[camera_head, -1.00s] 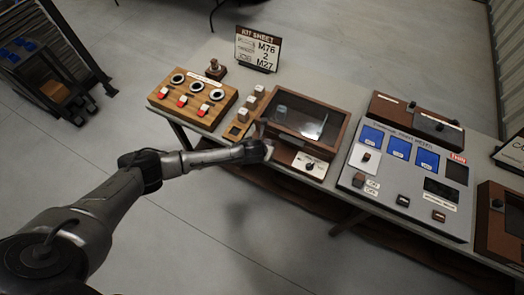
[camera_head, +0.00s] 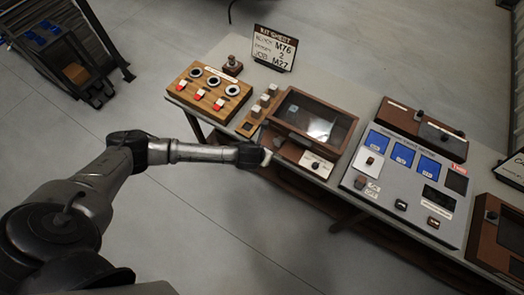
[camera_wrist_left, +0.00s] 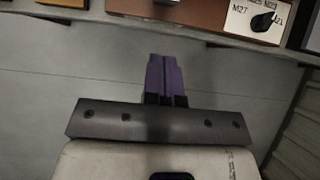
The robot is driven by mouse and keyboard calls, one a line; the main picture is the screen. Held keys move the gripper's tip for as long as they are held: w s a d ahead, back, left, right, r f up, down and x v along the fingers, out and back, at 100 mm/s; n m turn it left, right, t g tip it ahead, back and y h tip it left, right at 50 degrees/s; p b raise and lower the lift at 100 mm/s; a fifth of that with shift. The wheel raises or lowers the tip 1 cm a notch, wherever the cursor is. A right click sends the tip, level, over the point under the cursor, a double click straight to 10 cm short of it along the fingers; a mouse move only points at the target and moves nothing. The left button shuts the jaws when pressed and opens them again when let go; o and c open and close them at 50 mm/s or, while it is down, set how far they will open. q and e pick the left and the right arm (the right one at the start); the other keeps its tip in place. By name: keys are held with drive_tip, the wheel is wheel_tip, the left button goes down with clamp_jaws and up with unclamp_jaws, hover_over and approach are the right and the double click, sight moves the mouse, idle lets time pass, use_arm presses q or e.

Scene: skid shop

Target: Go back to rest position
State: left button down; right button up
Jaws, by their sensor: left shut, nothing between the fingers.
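My left gripper (camera_head: 267,158) is at the front edge of the workbench (camera_head: 215,62), just in front of the wooden box with a glass lid (camera_head: 316,121). In the left wrist view its purple fingers (camera_wrist_left: 165,78) are together with nothing between them, over grey floor. The small panel with a black knob (camera_head: 316,166) below the box is right of the gripper; the knob (camera_wrist_left: 262,22) also shows at the top right of the wrist view. My right gripper is not in view.
On the bench are a wooden panel with red-and-white switches (camera_head: 208,88), a kit sheet sign (camera_head: 275,48) and a grey panel with blue screens (camera_head: 410,190). A dark rack (camera_head: 68,50) stands at the far left. The floor before the bench is open.

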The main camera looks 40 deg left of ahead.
use_arm(q)
drive_tip(key=shift+v, duration=1.1)
drive_tip(key=shift+s+f, duration=0.1)
drive_tip(key=shift+n, duration=0.3)
